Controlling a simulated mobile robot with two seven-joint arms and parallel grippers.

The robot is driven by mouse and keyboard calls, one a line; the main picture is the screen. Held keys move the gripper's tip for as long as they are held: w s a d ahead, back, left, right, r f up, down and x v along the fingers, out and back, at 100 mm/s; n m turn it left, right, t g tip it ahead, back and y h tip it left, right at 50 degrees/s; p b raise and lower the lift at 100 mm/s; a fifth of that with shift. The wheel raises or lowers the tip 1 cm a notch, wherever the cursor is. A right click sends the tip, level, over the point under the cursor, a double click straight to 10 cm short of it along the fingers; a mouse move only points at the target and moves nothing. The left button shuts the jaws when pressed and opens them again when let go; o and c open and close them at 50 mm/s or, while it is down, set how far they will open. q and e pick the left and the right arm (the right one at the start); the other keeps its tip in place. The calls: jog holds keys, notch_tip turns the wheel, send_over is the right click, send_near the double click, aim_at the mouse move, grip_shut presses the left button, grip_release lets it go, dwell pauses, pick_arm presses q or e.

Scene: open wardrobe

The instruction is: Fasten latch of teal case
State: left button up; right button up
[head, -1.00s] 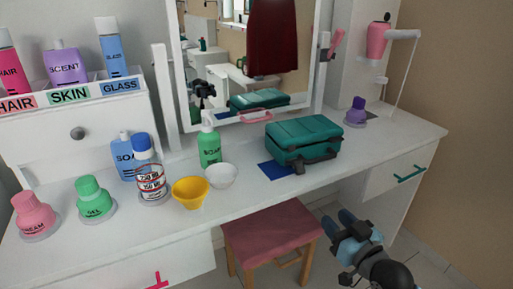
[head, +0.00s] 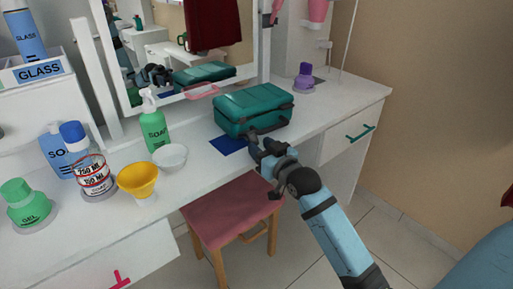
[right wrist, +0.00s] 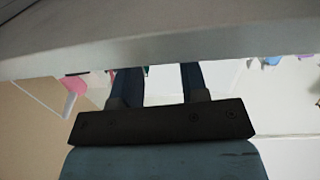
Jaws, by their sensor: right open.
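The teal case (head: 253,108) lies on the white dressing table, near its front edge, and its lid looks down. A dark grey latch part shows low on its front in the head view, partly overlapped by my right gripper, so its position is unclear. My right gripper (head: 260,152) is open and empty, just in front of the case at the table's front edge. In the right wrist view its two fingers (right wrist: 160,83) stand apart, with a pale surface across the top; the case cannot be made out there. My left gripper is not in view.
A blue mat (head: 228,145) lies beside the case. A purple bottle (head: 304,76) stands behind right. A pink-topped stool (head: 232,210) is below the table.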

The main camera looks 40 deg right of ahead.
aim_at(249, 139)
jog(key=shift+w, duration=1.2)
